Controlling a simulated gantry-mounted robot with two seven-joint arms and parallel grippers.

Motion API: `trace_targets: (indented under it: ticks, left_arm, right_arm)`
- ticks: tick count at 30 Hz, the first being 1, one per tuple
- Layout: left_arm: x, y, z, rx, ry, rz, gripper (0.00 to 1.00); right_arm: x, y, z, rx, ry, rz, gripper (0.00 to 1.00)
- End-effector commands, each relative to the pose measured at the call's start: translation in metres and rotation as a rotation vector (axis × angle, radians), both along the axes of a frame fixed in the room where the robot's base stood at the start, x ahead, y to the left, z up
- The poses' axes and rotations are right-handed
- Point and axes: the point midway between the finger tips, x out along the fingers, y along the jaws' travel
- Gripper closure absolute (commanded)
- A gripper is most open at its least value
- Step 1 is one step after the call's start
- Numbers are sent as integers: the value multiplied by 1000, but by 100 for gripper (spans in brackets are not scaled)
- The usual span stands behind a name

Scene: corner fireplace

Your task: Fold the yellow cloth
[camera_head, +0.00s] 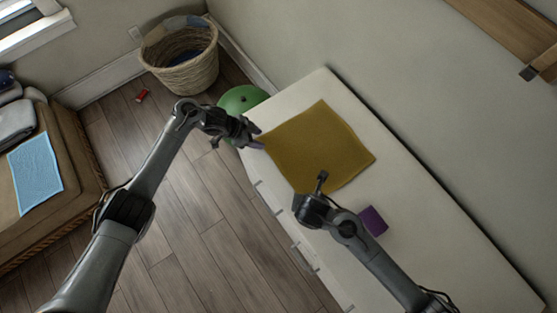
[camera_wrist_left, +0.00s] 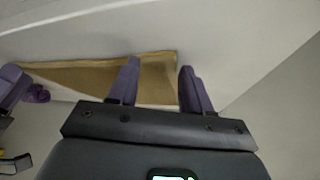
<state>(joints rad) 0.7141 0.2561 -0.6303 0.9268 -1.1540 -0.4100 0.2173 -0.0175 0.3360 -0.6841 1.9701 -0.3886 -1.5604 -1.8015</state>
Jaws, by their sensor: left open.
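The yellow cloth (camera_head: 318,143) lies spread flat on the white cabinet top, its edges slightly wavy. My left gripper (camera_head: 257,144) is at the cloth's left corner, at the cabinet's edge. In the left wrist view its two purple fingers (camera_wrist_left: 158,82) are apart, with part of the cloth (camera_wrist_left: 155,72) showing between and beyond them. I cannot tell whether they touch it. My right gripper (camera_head: 322,180) is at the cloth's near edge; its fingers are mostly hidden, so its opening is unclear. Purple finger-like parts (camera_wrist_left: 12,85) show at the left of the left wrist view.
The white cabinet top (camera_head: 440,235) is clear towards the lower right. A purple block (camera_head: 373,221) sits on it beside my right arm. A green ball (camera_head: 240,99) and a wicker basket (camera_head: 182,68) stand on the floor beyond. A blue cloth (camera_head: 35,172) lies on a brown seat at left.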

Motion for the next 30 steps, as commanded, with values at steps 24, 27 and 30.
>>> trace_targets:
  ticks: [24,27,30]
  left_arm:
    - [0,0,-4,1,1,1,84]
    - [0,0,-4,1,1,1,92]
    - [0,0,-4,2,1,1,100]
  right_arm:
    - [0,0,-5,0,0,0,85]
    - [0,0,-5,0,0,0,92]
    - [0,0,-5,-1,1,0,100]
